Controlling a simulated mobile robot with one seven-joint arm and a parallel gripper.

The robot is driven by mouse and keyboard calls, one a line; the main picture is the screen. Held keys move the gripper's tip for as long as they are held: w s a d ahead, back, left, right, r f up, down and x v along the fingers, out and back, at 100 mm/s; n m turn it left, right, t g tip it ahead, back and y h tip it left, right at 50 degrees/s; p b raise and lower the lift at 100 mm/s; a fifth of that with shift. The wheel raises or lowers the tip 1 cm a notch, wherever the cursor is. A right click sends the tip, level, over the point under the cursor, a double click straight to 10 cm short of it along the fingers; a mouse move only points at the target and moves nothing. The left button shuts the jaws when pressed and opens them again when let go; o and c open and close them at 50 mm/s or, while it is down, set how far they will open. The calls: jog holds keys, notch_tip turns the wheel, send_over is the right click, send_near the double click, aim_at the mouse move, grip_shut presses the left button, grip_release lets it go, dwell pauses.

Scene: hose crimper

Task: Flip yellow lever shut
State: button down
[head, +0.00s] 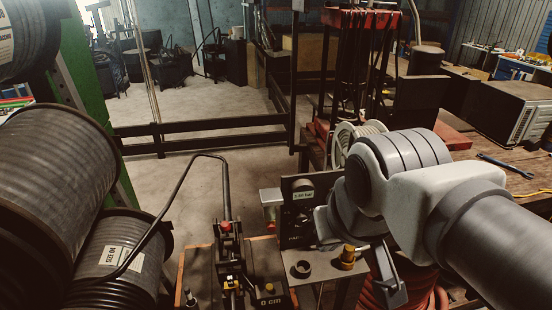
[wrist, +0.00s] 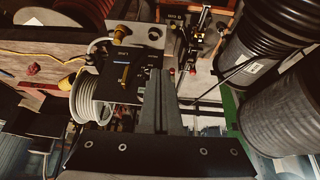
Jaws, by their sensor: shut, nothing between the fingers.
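The yellow lever (wrist: 125,77) shows in the wrist view as a short upright yellow bar on the dark control panel (wrist: 118,87). In the head view my wrist and hand seem to hide it; the panel (head: 297,190) with its pressure readout shows beside them. My gripper (wrist: 158,75) is shut and empty. In the wrist view its fingers are just right of the lever, with a gap between them in the picture. Whether they touch the panel is unclear. In the head view my gripper (head: 322,228) is at the panel's front, partly hidden.
A metal bracket with a brass-yellow knob (head: 348,256) and a round hole stands before the panel. The crimper (head: 230,255) with its long bent handle is to the left. Large hose reels (head: 50,175) fill the far left. A wooden bench (head: 505,175) is at right.

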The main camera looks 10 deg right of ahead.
jog(key=w+f+h+b, duration=0.1)
jog(key=w+f+b, duration=0.2)
jog(key=w, duration=0.4)
jog(key=w+f+h+b, duration=0.2)
jog(key=w+f+b, duration=0.1)
jog(key=w, duration=0.4)
jog(key=w+f+m+h+b, duration=0.1)
jog(key=w+f+b, duration=0.3)
jog(key=w, duration=0.4)
jog(key=shift+d+f+g+h, duration=0.2)
jog(key=shift+f+g+h, duration=0.2)
jog(key=shift+f+h, duration=0.25)
jog(key=w+d+f, duration=0.3)
jog(key=d+f, duration=0.5)
jog(key=shift+w+d+p, duration=0.3)
jog(key=shift+d+p, duration=0.05)
jog(key=shift+d, duration=0.05)
jog(key=shift+w+f+h+b, duration=0.1)
jog(key=shift+f+h+b, duration=0.15)
jog(key=shift+b, duration=0.45)
